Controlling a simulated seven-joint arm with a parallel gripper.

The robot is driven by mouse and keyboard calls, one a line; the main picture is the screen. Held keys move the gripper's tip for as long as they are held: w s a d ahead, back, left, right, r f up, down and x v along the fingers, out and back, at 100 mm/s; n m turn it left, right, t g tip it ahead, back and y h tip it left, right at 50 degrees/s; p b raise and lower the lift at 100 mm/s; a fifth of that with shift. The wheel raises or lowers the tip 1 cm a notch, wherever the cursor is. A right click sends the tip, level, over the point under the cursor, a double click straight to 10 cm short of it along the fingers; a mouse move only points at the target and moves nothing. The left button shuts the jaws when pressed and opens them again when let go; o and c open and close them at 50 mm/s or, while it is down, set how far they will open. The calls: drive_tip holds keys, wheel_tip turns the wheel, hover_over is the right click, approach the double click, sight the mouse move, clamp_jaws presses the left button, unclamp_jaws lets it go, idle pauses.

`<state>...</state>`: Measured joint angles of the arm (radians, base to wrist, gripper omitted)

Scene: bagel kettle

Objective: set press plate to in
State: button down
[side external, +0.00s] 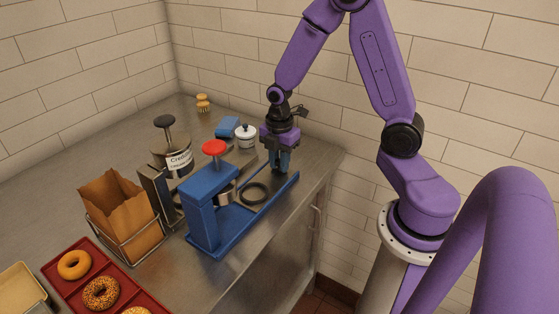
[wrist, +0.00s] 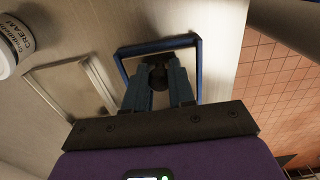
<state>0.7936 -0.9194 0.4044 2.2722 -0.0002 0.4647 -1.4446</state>
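The blue press (side external: 206,205) stands on the steel counter with a red knob (side external: 214,147) on top. Its long blue base (side external: 222,244) reaches right toward the counter's end. A dark ring (side external: 253,193) lies on the base, outside the upright housing; I take it as part of the press plate. My gripper (side external: 282,162) points down at the base's far right end. In the wrist view, the blue frame end (wrist: 198,50) shows beyond my gripper (wrist: 159,78). A dark round knob (wrist: 158,73) sits between the parted fingertips; whether they clamp it is unclear.
A labelled cream jar (side external: 180,160), a white lidded pot (side external: 246,136) and a blue block (side external: 227,127) stand behind the press. A paper bag (side external: 120,212) in a wire rack and a red bagel tray (side external: 75,297) are left. The counter's front edge runs close alongside the base.

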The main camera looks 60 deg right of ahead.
sight(255, 193)
drive_tip(key=a, duration=1.1)
drive_tip(key=shift+a, duration=0.1)
drive_tip(key=c, duration=1)
unclamp_jaws()
drive_tip(key=shift+r, duration=0.2)
wheel_tip(255, 193, up, 17)
drive_tip(key=shift+r, duration=0.1)
